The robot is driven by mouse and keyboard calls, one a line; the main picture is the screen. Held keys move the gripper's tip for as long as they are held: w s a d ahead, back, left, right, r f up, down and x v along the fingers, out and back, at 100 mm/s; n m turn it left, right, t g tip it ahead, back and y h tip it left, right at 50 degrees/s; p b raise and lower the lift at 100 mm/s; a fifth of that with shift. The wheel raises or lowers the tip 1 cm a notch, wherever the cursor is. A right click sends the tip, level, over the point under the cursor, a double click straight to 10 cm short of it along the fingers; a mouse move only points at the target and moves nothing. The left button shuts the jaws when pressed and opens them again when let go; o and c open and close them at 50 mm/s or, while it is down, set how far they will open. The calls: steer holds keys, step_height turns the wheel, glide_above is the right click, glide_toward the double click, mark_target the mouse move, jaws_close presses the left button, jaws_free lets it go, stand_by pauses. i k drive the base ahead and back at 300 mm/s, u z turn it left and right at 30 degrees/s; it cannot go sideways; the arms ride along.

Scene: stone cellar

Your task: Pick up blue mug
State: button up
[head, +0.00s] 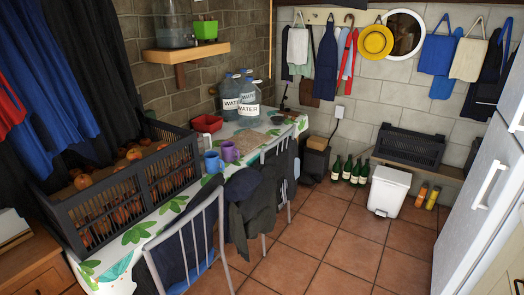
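The blue mug (212,162) stands upright on the table (172,208) with the leaf-patterned cloth. It is just right of the black crate and left of a purple mug (230,152), close beside it. Whether the two mugs touch is hard to tell. A chair with dark clothing stands in front of this part of the table. My gripper does not show in the head view.
A black crate of onion-like produce (125,182) fills the table's left part. A red basin (207,124) and large water bottles (249,103) stand behind the mugs. Chairs (197,240) line the near side. Tiled floor (330,235) to the right is open.

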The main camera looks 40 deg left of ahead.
mark_target(212, 159)
steer(key=u, duration=0.25)
steer(key=i, duration=1.6)
steer(key=u, duration=0.95)
steer(key=i, duration=1.2)
steer(key=u, duration=1.95)
steer(key=i, duration=1.1)
steer(key=u, duration=0.65)
